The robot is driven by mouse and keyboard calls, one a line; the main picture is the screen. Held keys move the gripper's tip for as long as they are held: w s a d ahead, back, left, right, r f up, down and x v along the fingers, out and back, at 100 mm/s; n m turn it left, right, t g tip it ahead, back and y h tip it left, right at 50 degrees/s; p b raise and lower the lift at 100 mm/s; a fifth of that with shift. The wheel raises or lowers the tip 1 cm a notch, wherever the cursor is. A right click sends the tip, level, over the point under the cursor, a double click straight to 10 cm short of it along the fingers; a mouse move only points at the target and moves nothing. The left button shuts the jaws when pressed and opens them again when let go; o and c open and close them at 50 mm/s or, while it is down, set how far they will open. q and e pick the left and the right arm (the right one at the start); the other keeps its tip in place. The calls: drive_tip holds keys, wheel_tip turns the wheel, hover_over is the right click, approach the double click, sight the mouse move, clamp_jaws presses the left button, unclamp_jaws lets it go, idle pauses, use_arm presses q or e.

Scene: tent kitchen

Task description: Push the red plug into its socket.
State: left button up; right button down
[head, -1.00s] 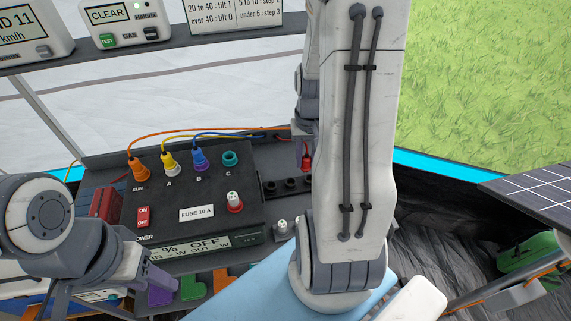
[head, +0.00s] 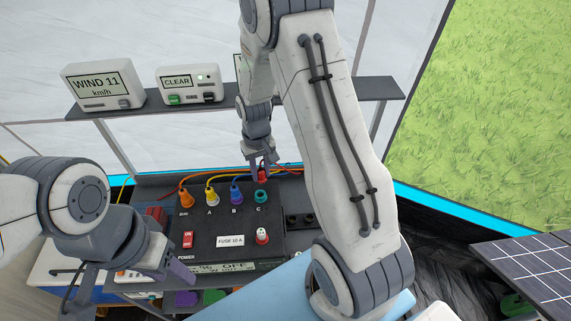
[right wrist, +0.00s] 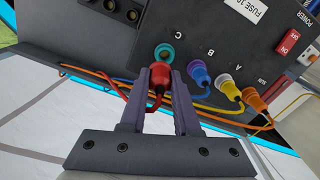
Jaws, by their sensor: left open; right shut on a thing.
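The red plug (head: 262,175) is in my right gripper (head: 262,163), just behind the teal socket C (head: 260,196) on the dark power box. In the right wrist view the plug (right wrist: 157,77) sits between the two fingers of the right gripper (right wrist: 160,80). Its tip is close to the teal ring of socket C (right wrist: 164,52). The plug appears to be outside the ring; a small gap or contact cannot be told. My left gripper (head: 165,262) is open and empty, low at the left front of the box.
Orange, yellow and blue plugs (head: 237,195) fill the sockets beside C, with cables running behind. A red-and-white knob (head: 262,236) rises from the box (head: 210,215). A shelf (head: 230,98) with meters spans above. A dark strip with holes (head: 299,220) lies right.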

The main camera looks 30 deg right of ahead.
drive_tip(key=shift+w+a+r, duration=0.15)
drive_tip(key=shift+a, duration=0.35)
drive_tip(key=shift+f+b, duration=1.8)
drive_tip(key=shift+f, duration=0.45)
drive_tip(key=shift+p, duration=0.3)
drive_tip(key=shift+f+b, duration=1.1)
drive_tip(key=shift+f, duration=0.4)
drive_tip(key=c, duration=0.6)
unclamp_jaws()
drive_tip(key=shift+o, duration=0.2)
